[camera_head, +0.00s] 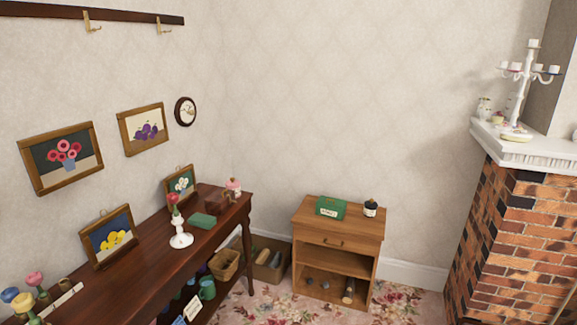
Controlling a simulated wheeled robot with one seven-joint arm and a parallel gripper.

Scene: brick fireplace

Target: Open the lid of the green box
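A green box (330,207) with a white label on its front stands on top of a small wooden cabinet (360,229). Its lid looks closed, though it is small in this view. A dark pot with a pale band (370,208) stands to the right of the box, apart from it. Another green, flat object (203,221) lies on the dark wooden table at the left; I cannot tell whether it is a box or a book. My gripper is not in view.
The long dark table (150,262) holds a white candlestick (181,238), framed pictures and other items. A brick fireplace (510,240) stands at the right. Some patterned floor shows in front of the cabinet.

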